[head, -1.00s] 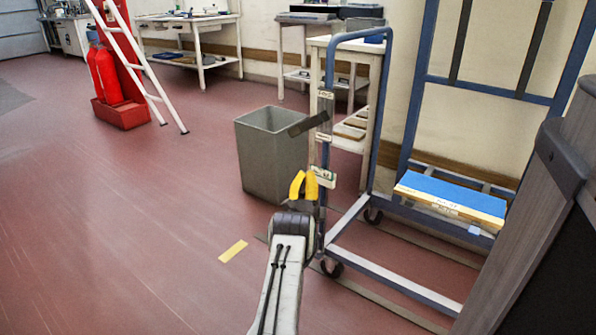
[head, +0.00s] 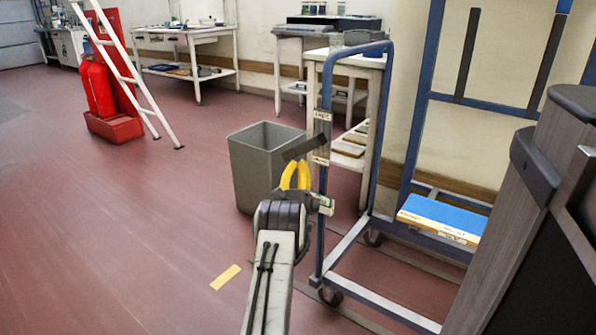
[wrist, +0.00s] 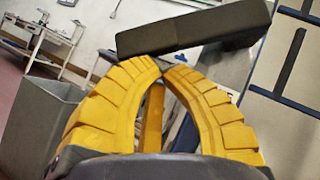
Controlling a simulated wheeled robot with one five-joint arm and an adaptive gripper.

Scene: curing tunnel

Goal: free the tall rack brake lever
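The tall rack (head: 322,225) is a blue tube-frame cart on casters, right of centre in the head view. A dark bar that looks like its brake lever (head: 304,147) sticks out to the left from the near post. In the wrist view the lever (wrist: 195,30) is a thick dark block across the top. My gripper (head: 296,176) has yellow ribbed fingers and is just below the lever. In the wrist view the fingertips (wrist: 165,66) meet, with nothing visible between them. They appear close under the lever; I cannot tell whether they touch it.
A grey bin (head: 262,165) stands behind and left of my gripper. A blue-topped box (head: 440,215) sits on the rack's lower part. A dark-fronted cabinet (head: 530,220) blocks the right. White tables line the wall.

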